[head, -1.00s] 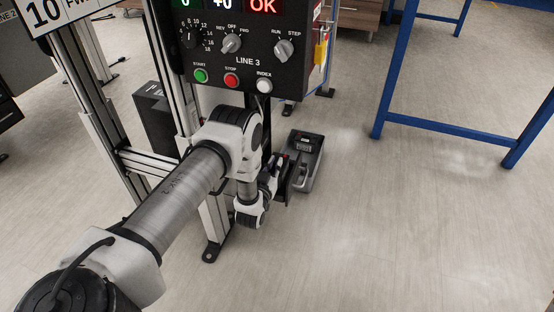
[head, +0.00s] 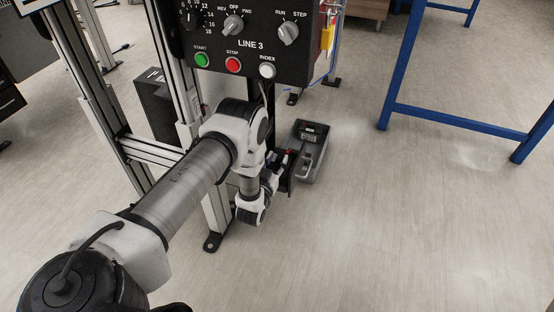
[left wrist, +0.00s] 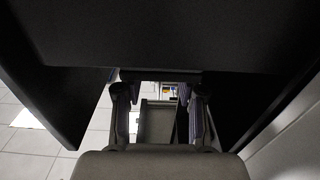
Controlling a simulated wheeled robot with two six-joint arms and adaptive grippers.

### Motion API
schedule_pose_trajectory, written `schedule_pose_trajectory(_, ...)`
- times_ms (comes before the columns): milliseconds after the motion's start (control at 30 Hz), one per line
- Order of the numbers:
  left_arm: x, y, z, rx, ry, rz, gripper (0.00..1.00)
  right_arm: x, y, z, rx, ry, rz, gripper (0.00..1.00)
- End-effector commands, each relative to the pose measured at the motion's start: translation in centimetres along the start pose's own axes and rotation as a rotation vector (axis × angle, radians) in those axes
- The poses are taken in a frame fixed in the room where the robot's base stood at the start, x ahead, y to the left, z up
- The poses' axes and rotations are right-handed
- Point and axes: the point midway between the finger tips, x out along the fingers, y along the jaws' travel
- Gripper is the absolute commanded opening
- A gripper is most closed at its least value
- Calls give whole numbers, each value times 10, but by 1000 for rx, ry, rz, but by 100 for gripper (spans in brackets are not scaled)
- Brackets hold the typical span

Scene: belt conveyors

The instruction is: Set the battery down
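My left gripper (head: 281,166) is low beside the conveyor's upright, seen from behind at the end of my left arm. In the left wrist view its two fingers (left wrist: 160,95) stand apart, their tips against a black bar. Large dark faces spread around them, which I take to be the battery (left wrist: 160,35). In the head view it shows as a dark slab (head: 291,175) at the fingers, partly hidden, with small red and blue spots near the gripper. The contact itself is too dark to see clearly. My right gripper is not in view.
A grey tray-like case (head: 314,165) with a handle and a black labelled block lies just beyond the gripper. The LINE 3 control box (head: 250,40) hangs above my arm. A blue frame (head: 455,118) stands at right. The floor at front right is clear.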

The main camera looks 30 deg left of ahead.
Motion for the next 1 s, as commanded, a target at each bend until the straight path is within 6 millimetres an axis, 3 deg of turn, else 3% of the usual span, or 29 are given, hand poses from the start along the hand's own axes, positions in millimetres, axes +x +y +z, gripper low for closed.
schedule_pose_trajectory(300,-74,0,-6,1,-8,1,39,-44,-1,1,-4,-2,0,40)
schedule_pose_trajectory(500,-110,0,-2,1,-5,1,39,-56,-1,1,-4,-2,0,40)
schedule_pose_trajectory(1000,-116,0,0,0,-2,0,39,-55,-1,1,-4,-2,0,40)
